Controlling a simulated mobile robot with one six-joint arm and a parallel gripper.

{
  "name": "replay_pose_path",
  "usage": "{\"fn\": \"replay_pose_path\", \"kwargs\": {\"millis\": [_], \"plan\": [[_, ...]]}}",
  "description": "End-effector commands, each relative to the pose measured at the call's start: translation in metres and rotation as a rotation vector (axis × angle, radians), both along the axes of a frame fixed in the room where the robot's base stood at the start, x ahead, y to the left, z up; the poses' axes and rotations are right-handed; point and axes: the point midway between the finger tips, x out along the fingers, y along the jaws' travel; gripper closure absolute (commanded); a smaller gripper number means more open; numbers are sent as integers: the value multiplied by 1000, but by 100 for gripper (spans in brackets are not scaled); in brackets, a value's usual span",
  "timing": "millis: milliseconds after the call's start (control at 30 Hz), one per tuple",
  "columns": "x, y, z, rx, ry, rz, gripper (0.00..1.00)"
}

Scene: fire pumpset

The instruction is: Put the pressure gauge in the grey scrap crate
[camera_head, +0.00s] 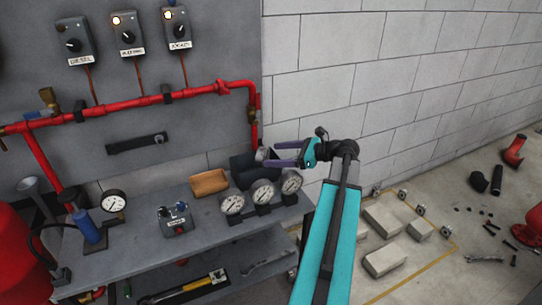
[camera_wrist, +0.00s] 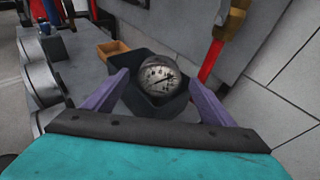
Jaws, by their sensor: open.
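My gripper (camera_head: 269,155) is open, its purple fingers reaching left over the dark grey crate (camera_head: 243,172) at the back of the bench. In the wrist view a round pressure gauge (camera_wrist: 160,76) with a pale dial shows between the two fingers, with a gap on each side. The dark crate (camera_wrist: 142,106) lies around and behind it in that view. I cannot tell whether the gauge rests on the crate's floor or is still above it. In the head view the fingers partly hide the gauge and crate.
Several other gauges (camera_head: 262,193) stand in a row at the bench's front right. A tan tray (camera_head: 209,183) sits left of the crate. A red pipe (camera_head: 140,103) runs along the wall panel behind.

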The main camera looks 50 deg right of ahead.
Motion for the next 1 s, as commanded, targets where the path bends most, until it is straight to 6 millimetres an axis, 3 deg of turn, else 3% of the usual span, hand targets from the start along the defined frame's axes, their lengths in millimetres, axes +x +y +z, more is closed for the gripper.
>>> {"fn": "replay_pose_path", "kwargs": {"millis": [500, 1000], "plan": [[-65, -28, 22, -1, 0, -2, 22], [-74, -31, 25, 0, 0, -1, 22]]}}
